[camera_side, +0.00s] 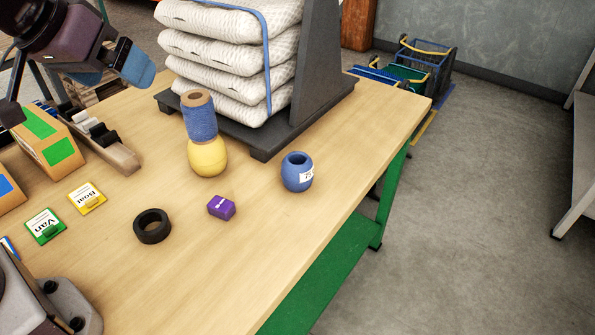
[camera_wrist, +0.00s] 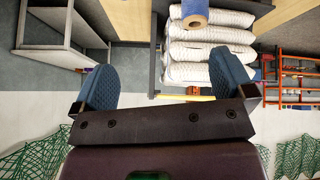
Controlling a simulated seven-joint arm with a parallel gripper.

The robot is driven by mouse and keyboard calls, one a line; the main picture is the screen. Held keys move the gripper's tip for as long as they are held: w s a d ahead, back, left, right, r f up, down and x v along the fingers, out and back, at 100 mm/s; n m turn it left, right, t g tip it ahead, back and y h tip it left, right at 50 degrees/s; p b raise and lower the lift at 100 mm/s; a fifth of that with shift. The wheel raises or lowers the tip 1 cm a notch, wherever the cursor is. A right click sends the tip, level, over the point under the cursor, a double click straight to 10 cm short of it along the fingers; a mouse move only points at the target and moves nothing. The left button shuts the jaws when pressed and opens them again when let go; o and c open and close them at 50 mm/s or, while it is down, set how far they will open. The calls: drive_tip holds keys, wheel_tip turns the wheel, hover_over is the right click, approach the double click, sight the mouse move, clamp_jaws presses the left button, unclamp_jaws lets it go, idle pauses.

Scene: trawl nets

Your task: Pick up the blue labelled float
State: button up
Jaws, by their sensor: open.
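The blue labelled float (camera_side: 297,173) is a round blue body with a hole in its top and a small white label on its side. It stands on the wooden table near the right edge, with nothing touching it. My gripper (camera_side: 114,72) is open and empty, high at the upper left in the side view, well away from the float. In the wrist view its two blue pads (camera_wrist: 162,72) stand wide apart. The float does not show in the wrist view.
A blue twine spool (camera_side: 200,121) sits on a yellow float (camera_side: 207,158), left of the blue float. A purple box (camera_side: 221,207) and a black ring (camera_side: 152,226) lie nearer. White sacks (camera_side: 228,57) on a dark stand (camera_side: 318,95) rise behind. Bare tabletop surrounds the blue float.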

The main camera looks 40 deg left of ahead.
drive_tip(key=w+d+f+n+t+h, duration=0.1)
drive_tip(key=w+d+f+n, duration=0.1)
drive_tip(key=w+d+f, duration=0.3)
drive_tip(key=w+d+f+n+t+h, duration=0.1)
drive_tip(key=w+f+n+h, duration=0.15)
drive_tip(key=w, duration=0.55)
drive_tip(key=n+t+y, duration=0.2)
drive_tip(key=n+t, duration=0.7)
drive_tip(key=n, duration=1.8)
hover_over(287, 177)
drive_tip(key=shift+h, duration=0.25)
wheel_tip(287, 177, down, 16)
drive_tip(key=shift+d+f, duration=0.15)
drive_tip(key=shift+f, duration=0.05)
drive_tip(key=shift+a+f+n, duration=0.2)
drive_tip(key=shift+f+n, duration=0.15)
drive_tip(key=shift+f, duration=1.1)
wheel_tip(287, 177, down, 4)
drive_tip(key=shift+d+f, duration=0.1)
drive_tip(key=shift+f, duration=0.05)
drive_tip(key=shift+w, duration=1.5)
drive_tip(key=c, duration=0.9)
drive_tip(key=shift+c, duration=0.3)
